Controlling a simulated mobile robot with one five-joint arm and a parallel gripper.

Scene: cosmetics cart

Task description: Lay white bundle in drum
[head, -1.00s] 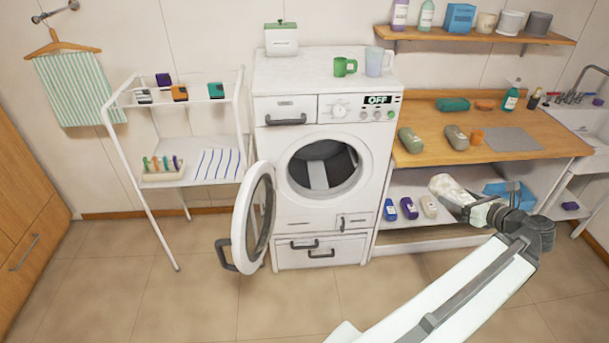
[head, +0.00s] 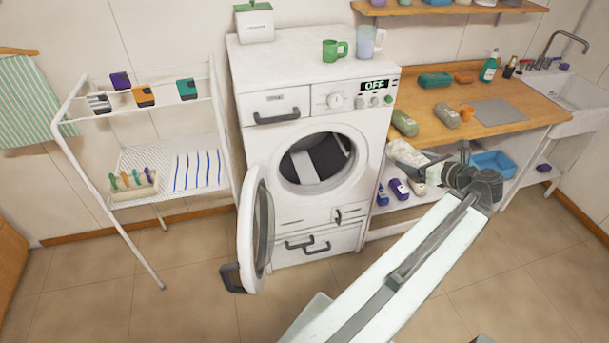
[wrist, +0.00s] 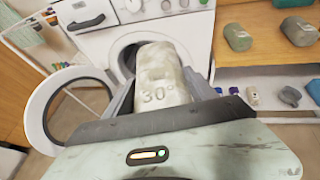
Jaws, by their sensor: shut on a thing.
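The white bundle (wrist: 160,75), marked "30°", is held between the jaws of my gripper (wrist: 163,90) in the wrist view. In the head view the bundle (head: 408,153) shows at the end of my arm, in front of the shelf right of the washer, with my gripper (head: 425,162) partly hidden behind the wrist. The washer's drum (head: 318,160) is open, with a grey-white part inside. Its round door (head: 258,228) is swung out to the left. The bundle is outside the drum, right of its opening.
The washer (head: 285,205) reads "OFF". A drying rack (head: 140,215) stands left of it, and the open door juts into the floor space. A wooden counter (head: 530,95) with bundles and bottles is at right. Bottles (head: 397,188) and a blue bin (head: 494,165) are below it.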

